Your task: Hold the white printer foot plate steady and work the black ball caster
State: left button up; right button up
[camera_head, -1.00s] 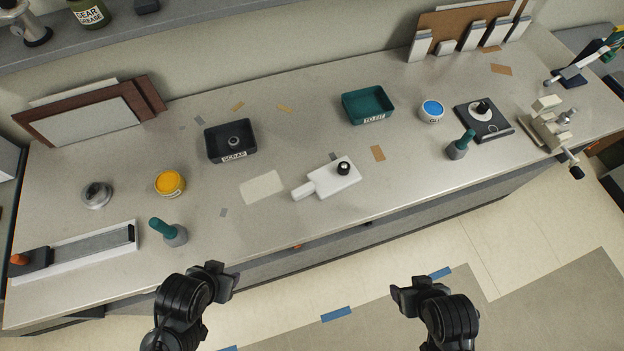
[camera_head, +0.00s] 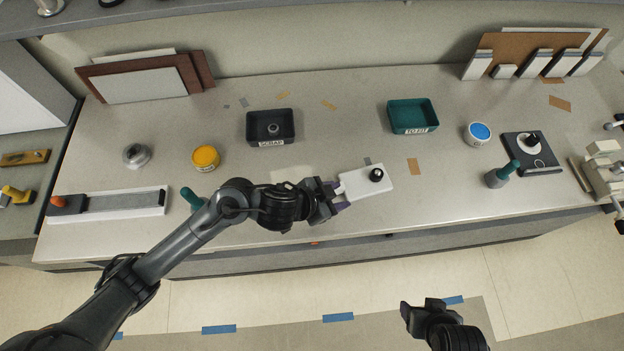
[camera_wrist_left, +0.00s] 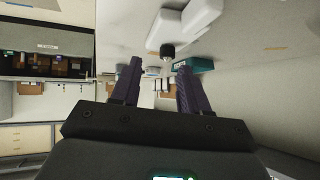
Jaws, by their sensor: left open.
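The white printer foot plate (camera_head: 362,187) lies near the bench's front edge, its narrow end toward my left gripper. The black ball caster (camera_head: 376,174) stands upright on the plate toward its far right end. My left gripper (camera_head: 337,196) is open at the plate's narrow end, which it partly hides; I cannot tell if it touches. In the left wrist view the fingers (camera_wrist_left: 158,78) are spread with nothing clearly between them, and the white plate (camera_wrist_left: 203,14) and black caster (camera_wrist_left: 167,50) show beyond the tips. My right gripper (camera_head: 422,307) is low in front of the bench, away from the plate.
A black SCRAP tray (camera_head: 270,142) and a teal TO FIT tray (camera_head: 413,130) stand behind the plate. A teal-handled tool (camera_head: 503,176), a blue-topped tub (camera_head: 479,133) and a dark square base (camera_head: 545,165) are to the right. A yellow-topped tub (camera_head: 205,158) is left.

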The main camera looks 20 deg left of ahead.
pick_arm(q)
jog(key=w+a+f+m+g+y, duration=0.1)
jog(key=w+a+g, duration=0.25)
jog(key=a, duration=0.25)
jog(key=shift+s+a+f+x, duration=0.1)
jog(key=shift+s+x, duration=0.05)
jog(key=shift+x, duration=1.05)
jog(key=shift+s+a+f+x, duration=0.1)
jog(key=shift+s+x, duration=0.1)
jog(key=shift+x, duration=1.05)
jog(key=shift+s+a+f+x, duration=0.1)
jog(key=shift+s+x, duration=0.05)
jog(key=shift+x, duration=1.05)
grip_shut()
jog(key=shift+f, duration=0.1)
jog(key=shift+o, duration=1.2)
grip_release()
jog(key=shift+c, duration=0.4)
